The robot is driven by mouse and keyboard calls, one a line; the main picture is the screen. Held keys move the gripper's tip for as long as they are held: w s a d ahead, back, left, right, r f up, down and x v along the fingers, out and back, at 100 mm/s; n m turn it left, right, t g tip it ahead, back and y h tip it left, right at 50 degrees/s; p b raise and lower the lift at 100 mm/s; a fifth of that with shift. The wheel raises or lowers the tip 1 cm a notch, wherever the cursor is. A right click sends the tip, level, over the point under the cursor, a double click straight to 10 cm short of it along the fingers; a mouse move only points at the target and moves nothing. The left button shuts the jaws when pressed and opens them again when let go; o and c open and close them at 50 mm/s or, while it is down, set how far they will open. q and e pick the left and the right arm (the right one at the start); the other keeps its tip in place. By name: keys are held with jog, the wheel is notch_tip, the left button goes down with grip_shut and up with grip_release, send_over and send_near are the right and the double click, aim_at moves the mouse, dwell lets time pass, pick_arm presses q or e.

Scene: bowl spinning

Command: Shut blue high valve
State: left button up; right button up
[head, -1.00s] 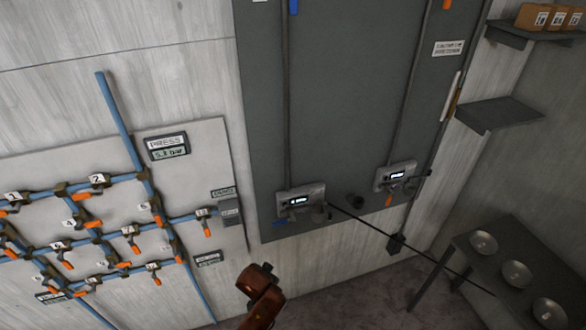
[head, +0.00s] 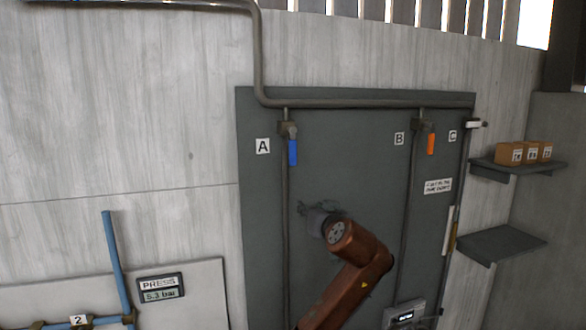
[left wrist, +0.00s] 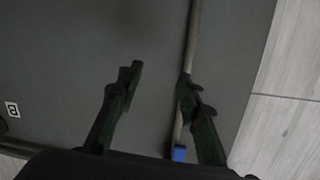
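The blue high valve's handle (head: 293,152) hangs straight down on the pipe beside label A (head: 263,146), high on the grey panel (head: 345,160) in the head view. My left gripper (head: 312,209) is in front of the panel, below the handle, partly hidden by my wrist. In the left wrist view its two dark fingers (left wrist: 160,74) are spread apart with nothing between them. The pipe (left wrist: 194,35) runs behind the right finger there, and a blue piece of the handle (left wrist: 179,153) shows low in that view. My right gripper is out of view.
An orange valve handle (head: 431,144) hangs by label B (head: 399,138), and a white-handled valve (head: 474,124) sits by label C. Shelves with small boxes (head: 510,153) are at the right. A pressure display (head: 161,290) reads about 5.3 bar at lower left.

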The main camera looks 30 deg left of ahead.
aim_at(294, 154)
pick_arm(q)
jog(key=s+r+n+y, duration=0.1)
jog(key=s+r+n, duration=0.15)
jog(key=r, duration=0.45)
jog(key=s+r+n+y, duration=0.1)
jog(key=s+r, duration=0.2)
jog(key=r, duration=0.5)
jog(key=p+x, duration=0.3)
jog(key=x, duration=0.3)
jog(key=shift+w+a+p, duration=0.15)
jog(key=shift+a+p, duration=0.2)
jog(key=shift+a, duration=0.05)
jog(key=shift+w+a+f, duration=0.1)
jog(key=shift+w+a, duration=0.25)
jog(key=shift+w, duration=0.1)
jog(key=shift+c, duration=0.5)
grip_shut()
jog(key=shift+m, duration=0.25)
